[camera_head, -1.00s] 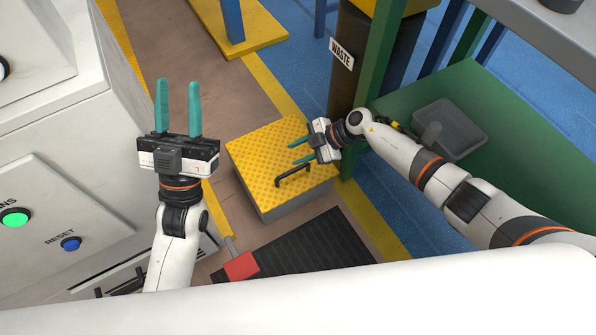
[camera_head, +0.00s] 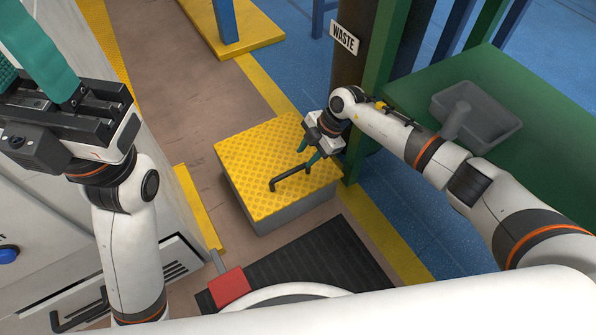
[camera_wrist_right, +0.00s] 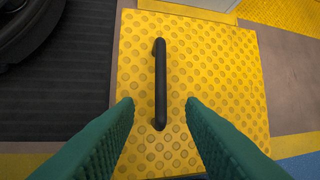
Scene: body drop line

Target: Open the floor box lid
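The floor box (camera_head: 262,198) has a yellow studded lid (camera_head: 250,160) and grey sides, and the lid lies flat and closed. A black bar handle (camera_head: 290,179) stands on the lid. My right gripper (camera_head: 309,152) is open and points down at the handle's far right end. In the right wrist view the handle (camera_wrist_right: 160,85) lies ahead of the two teal fingers (camera_wrist_right: 160,107), lined up with the gap between them and not gripped. My left gripper (camera_head: 25,60) is raised close to the head camera at the upper left, fingers apart and empty, tips partly cut off.
A green table (camera_head: 545,120) with a grey tray (camera_head: 490,125) is at right. A black mat (camera_head: 320,255) and red pedal (camera_head: 229,286) lie in front of the box.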

